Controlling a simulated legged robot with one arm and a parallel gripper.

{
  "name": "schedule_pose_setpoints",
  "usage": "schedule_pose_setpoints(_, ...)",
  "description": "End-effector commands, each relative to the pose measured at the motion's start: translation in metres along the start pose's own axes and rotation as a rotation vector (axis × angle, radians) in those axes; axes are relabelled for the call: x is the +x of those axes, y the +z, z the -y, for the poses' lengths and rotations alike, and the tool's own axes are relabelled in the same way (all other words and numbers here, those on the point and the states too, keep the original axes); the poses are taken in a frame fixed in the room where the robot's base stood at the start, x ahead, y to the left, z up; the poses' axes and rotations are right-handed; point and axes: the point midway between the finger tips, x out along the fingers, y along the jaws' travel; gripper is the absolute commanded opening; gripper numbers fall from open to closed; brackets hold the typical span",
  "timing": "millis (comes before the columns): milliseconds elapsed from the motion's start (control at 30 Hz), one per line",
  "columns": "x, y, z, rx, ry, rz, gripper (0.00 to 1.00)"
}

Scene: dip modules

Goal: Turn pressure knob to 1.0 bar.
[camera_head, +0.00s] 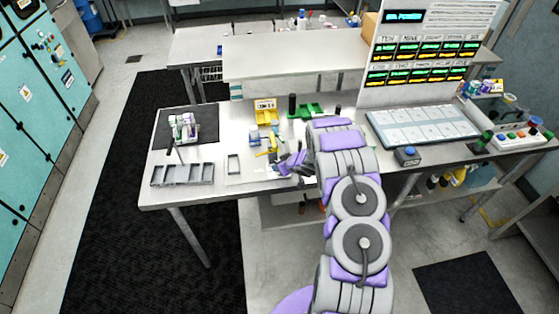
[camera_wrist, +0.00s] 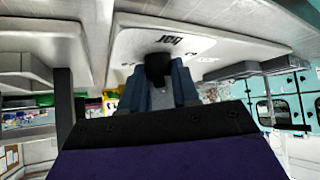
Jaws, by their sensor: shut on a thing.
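The pressure knob (camera_wrist: 158,66) is dark and sits on a pale panel (camera_wrist: 215,45) that bears the word "bar", upside down in the wrist view. My gripper (camera_wrist: 161,86) is shut on the knob, with one blue-grey finger on each side of it. The knob's pointer and any scale marks cannot be made out. In the head view my gripper (camera_head: 290,164) is small, at the front of the workbench (camera_head: 215,185), left of my purple and grey arm. The knob cannot be told apart there.
A grey compartment tray (camera_head: 183,175) and a dark mat (camera_head: 200,118) lie on the bench's left side. Yellow (camera_head: 265,113) and green (camera_head: 308,111) fixtures stand behind my gripper. A blue button box (camera_head: 407,155) and a display board (camera_head: 425,55) are to the right.

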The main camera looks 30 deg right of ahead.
Motion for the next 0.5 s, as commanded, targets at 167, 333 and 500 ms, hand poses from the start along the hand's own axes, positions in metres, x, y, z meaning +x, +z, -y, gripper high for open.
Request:
schedule_pose_setpoints(167, -0.0027, -0.0007, -0.0011, -0.014, -0.014, -0.001, 0.00)
schedule_pose_setpoints(333, -0.0020, 0.0008, -0.0013, -0.017, -0.016, -0.002, 0.00)
schedule_pose_setpoints(500, -0.0021, 0.0009, -0.0014, -0.017, -0.016, -0.002, 0.00)
